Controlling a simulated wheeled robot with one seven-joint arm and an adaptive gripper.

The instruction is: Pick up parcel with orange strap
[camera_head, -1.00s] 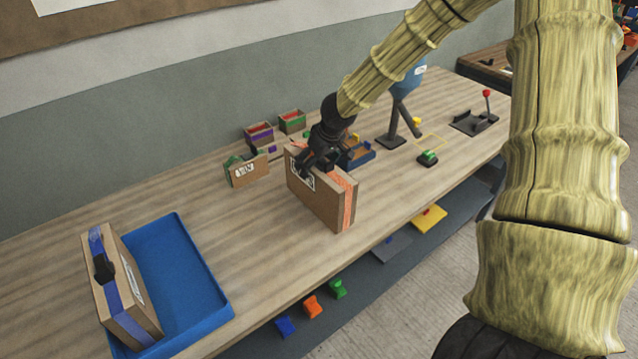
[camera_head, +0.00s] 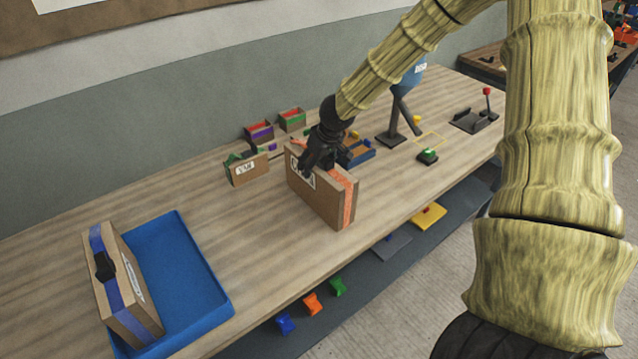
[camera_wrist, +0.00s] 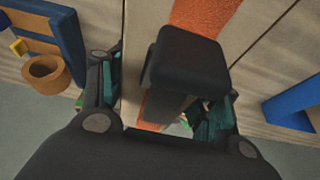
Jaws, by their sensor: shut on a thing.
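The parcel with the orange strap (camera_head: 338,211) is a brown cardboard box with a white label, standing upright on the wooden table in the head view. My gripper (camera_head: 312,165) is at its top edge, shut on the black handle there. In the wrist view the black handle (camera_wrist: 188,62) sits between the fingers of my gripper (camera_wrist: 165,105), over the parcel's top and its orange strap (camera_wrist: 205,15). The parcel's underside is hidden, so I cannot tell whether it touches the table.
A parcel with a green strap (camera_head: 246,169) stands behind. Table between tray and parcel is clear.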

